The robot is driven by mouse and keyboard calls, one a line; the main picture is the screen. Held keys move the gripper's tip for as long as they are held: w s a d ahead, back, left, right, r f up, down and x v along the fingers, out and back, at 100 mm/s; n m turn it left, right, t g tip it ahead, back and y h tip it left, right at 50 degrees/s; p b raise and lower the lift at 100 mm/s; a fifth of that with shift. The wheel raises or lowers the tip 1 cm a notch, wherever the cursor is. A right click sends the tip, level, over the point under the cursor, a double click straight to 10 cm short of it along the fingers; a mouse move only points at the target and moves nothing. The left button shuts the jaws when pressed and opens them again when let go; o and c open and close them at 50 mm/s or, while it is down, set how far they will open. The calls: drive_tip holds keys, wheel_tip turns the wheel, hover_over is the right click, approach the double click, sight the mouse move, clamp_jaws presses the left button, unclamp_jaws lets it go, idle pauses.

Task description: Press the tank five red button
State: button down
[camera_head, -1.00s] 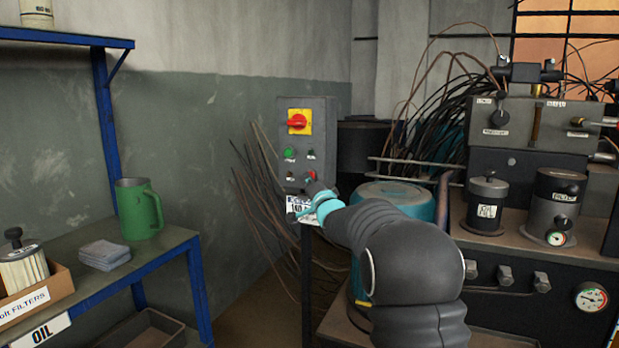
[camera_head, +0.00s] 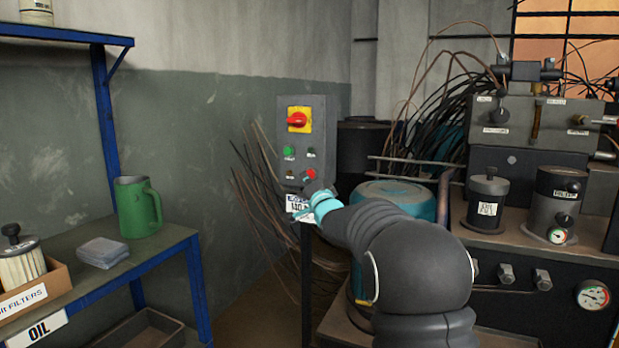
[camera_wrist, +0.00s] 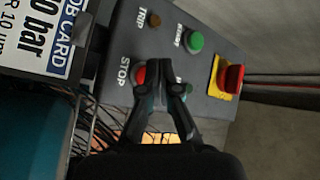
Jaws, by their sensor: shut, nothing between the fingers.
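The grey control panel (camera_head: 320,130) stands upright by the wall. Its red button (camera_head: 310,174) is low on the right side, just above my gripper (camera_head: 315,187) in the head view. In the wrist view the red button (camera_wrist: 138,73), beside the word STOP, shows left of my gripper's fingertips (camera_wrist: 166,65). One finger partly covers it. The fingers are shut with nothing between them. Whether they touch the button or panel I cannot tell. No tank number is readable.
The panel also carries a green button (camera_wrist: 194,42), an amber lamp (camera_wrist: 153,20) and a red rotary switch on a yellow plate (camera_wrist: 229,78). Another green control (camera_wrist: 186,88) is partly behind a finger. A job card (camera_wrist: 50,38) hangs below. Cables trail beside the panel.

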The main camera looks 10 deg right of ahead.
drive_tip(key=shift+s+a+b, duration=0.75)
drive_tip(key=shift+s+b, duration=0.15)
drive_tip(key=shift+s, duration=0.15)
drive_tip(key=shift+s+a+b, duration=0.75)
drive_tip(key=shift+s+b, duration=0.1)
drive_tip(key=shift+s, duration=0.15)
